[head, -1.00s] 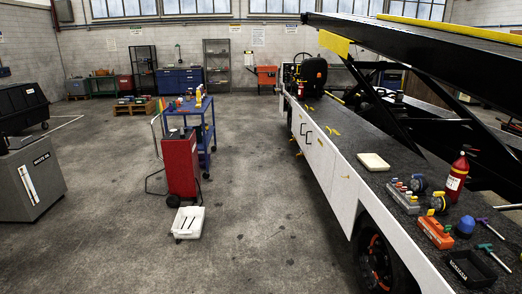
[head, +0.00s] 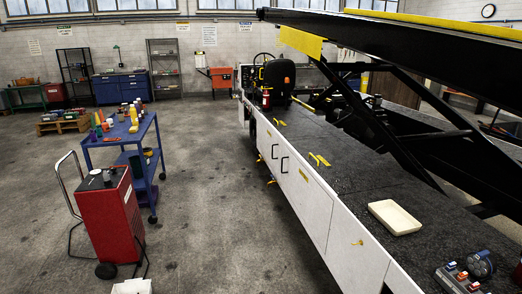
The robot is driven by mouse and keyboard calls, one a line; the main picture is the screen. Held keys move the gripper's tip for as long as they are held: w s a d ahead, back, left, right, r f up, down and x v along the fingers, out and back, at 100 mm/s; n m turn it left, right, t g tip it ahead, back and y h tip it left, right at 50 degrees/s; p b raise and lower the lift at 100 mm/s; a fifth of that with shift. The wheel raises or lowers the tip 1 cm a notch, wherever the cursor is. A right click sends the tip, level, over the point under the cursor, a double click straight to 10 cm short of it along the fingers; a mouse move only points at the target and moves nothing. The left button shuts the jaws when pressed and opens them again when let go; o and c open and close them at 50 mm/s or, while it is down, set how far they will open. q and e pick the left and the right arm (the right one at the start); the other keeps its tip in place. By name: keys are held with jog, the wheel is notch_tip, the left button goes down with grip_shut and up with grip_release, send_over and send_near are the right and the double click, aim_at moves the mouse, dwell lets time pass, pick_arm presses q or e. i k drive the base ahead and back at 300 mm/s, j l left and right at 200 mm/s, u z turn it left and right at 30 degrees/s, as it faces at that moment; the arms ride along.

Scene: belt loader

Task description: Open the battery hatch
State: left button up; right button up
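The belt loader's white side (head: 305,200) runs along the right half of the head view, with several panels in it. One panel carries two black handles (head: 279,158), and small yellow latches (head: 271,182) stick out near its lower edge. A further panel nearer me has a yellow latch (head: 358,243) on its face. The panels look closed and flush. I cannot tell which of them is the battery hatch; no label is readable. Neither of my grippers shows in the view.
A red wheeled cabinet (head: 108,220) and a blue cart (head: 142,160) stand at left, with a white box (head: 132,287) at the bottom edge. The floor between them and the loader is clear. A cream tray (head: 394,217) and switch block (head: 456,278) lie on the deck.

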aim_at(346, 171)
jog(key=i+z, duration=0.1)
jog(key=i, duration=1.75)
jog(key=i+z, duration=0.4)
jog(key=i+j+z, duration=0.15)
jog(key=i+z, duration=0.2)
jog(key=i, duration=0.15)
jog(key=i+z, duration=0.55)
jog(key=z, duration=0.2)
jog(key=i+z, duration=0.35)
jog(key=k, duration=0.1)
